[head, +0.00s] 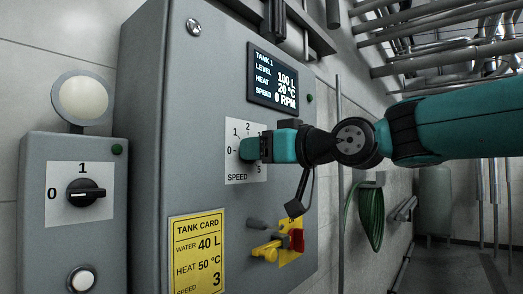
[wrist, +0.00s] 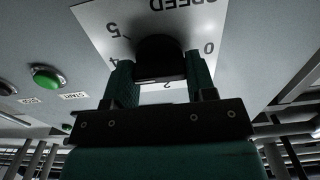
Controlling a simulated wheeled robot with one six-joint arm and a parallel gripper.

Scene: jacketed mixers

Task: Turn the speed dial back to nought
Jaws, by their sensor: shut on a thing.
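The speed dial is a black knob (wrist: 160,50) on a white plate marked with numbers, upside down in the wrist view. In the head view the plate (head: 231,165) is on the grey cabinet front, and my gripper hides the knob. My gripper (wrist: 159,73) is shut on the knob, one teal finger on each side. It also shows against the plate in the head view (head: 250,149). I cannot see which number the knob points at. The screen (head: 273,79) above reads 100 L, 20 °C and 0 RPM.
A yellow tank card (head: 198,252) below the plate lists speed 3. A yellow and red handle (head: 275,246) juts out under my gripper. A smaller box with a black 0/1 switch (head: 86,193) stands at the left. A green button (wrist: 47,77) shows in the wrist view.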

